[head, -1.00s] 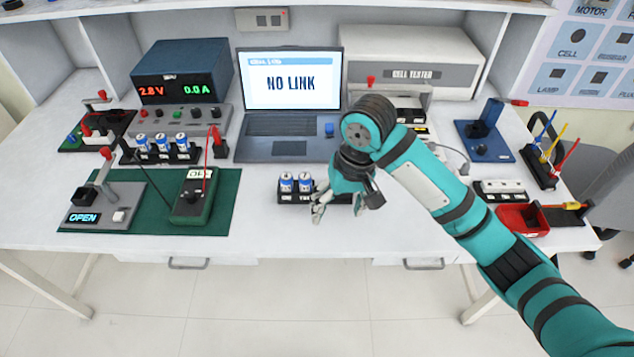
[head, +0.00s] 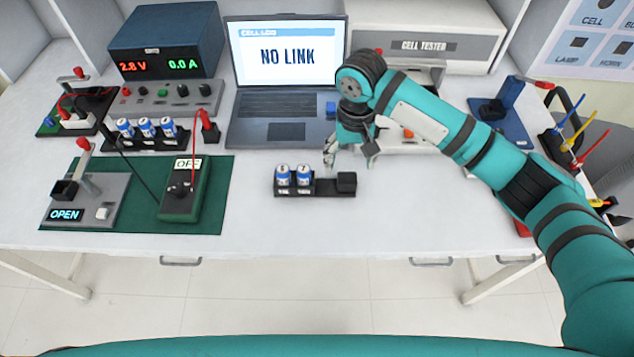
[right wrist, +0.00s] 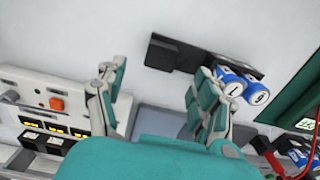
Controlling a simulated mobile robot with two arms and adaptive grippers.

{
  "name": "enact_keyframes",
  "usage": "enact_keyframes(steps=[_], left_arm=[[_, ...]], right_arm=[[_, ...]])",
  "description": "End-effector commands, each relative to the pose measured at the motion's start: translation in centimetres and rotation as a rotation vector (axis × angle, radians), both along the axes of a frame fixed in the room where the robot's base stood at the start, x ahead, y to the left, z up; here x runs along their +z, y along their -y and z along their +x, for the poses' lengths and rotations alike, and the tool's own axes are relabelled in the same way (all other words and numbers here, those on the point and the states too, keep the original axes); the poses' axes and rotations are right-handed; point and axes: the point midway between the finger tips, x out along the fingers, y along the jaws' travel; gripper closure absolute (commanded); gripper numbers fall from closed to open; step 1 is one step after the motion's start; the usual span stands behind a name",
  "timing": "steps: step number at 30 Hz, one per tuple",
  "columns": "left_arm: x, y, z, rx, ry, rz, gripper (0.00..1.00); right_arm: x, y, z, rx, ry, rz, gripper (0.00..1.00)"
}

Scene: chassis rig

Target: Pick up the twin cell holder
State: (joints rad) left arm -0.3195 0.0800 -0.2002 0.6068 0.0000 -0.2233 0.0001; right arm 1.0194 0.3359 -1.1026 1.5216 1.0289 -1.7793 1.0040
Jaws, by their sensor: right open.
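The twin cell holder (head: 322,188) is a low black tray on the white table, in front of the laptop. Two blue-and-white cells (head: 293,176) stand in its left part, and a black block (head: 346,182) sits at its right end. My right gripper (head: 349,158) is open and empty, just behind the holder's right half and apart from it. In the right wrist view, the holder (right wrist: 193,55) lies beyond the open fingers (right wrist: 157,82), its cells (right wrist: 250,84) partly hidden by the right finger. My left gripper is out of view.
The laptop (head: 285,75) reads NO LINK. A black rack with several cells (head: 146,135) stands to the left, near a green mat (head: 140,210) with a switch and meter. The cell tester (head: 425,45) is behind my right arm. The table right and front of the holder is clear.

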Motion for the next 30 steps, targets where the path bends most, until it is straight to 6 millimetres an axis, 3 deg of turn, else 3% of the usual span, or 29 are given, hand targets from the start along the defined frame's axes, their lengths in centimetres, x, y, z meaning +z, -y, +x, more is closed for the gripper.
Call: enact_keyframes(steps=[4, 8, 18, 26, 30], left_arm=[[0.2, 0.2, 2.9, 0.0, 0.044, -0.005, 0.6], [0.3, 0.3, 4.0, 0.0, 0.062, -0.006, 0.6], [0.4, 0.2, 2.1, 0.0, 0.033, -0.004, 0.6], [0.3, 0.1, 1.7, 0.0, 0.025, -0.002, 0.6], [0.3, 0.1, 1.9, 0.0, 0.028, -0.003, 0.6]], right_arm=[[-1.5, 0.0, 0.0, 0.0, 0.0, 0.0, 0.31], [-2.2, 0.0, 0.0, 0.0, 0.0, 0.0, 0.31], [-6.7, 0.0, -0.3, 0.0, 0.0, -0.001, 0.31], [-7.0, -0.1, -0.3, 0.001, 0.002, 0.001, 0.31], [-7.0, -0.1, -0.3, 0.001, 0.002, 0.0, 0.46]])
